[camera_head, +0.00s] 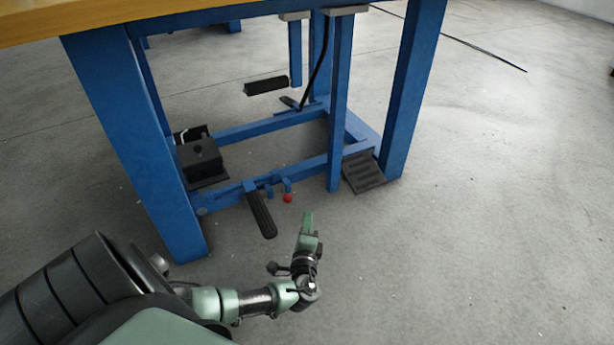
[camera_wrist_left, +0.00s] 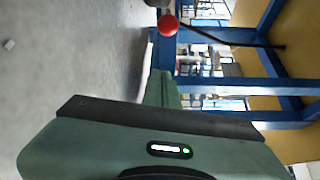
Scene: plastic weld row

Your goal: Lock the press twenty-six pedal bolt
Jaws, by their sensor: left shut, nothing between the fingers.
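The pedal bolt shows as a small red knob (camera_head: 287,198) low on the front crossbar of the blue press frame, just right of a black foot pedal (camera_head: 262,213). The red knob (camera_wrist_left: 168,24) is large near the top of the left wrist view, just beyond the fingertips. A black rod or cable runs right from it there. My left gripper (camera_head: 307,215) is shut and empty, a little right of the knob in the head view, and looks apart from it. Its green fingers (camera_wrist_left: 162,82) point towards the knob in the wrist view. My right gripper is not in view.
Blue legs (camera_head: 140,150) and a wooden top (camera_head: 150,14) enclose the pedal area. A black box (camera_head: 200,158) sits on the left of the frame, and a ribbed black footplate (camera_head: 362,172) on the right. Bare grey floor (camera_head: 450,260) is free in front and right.

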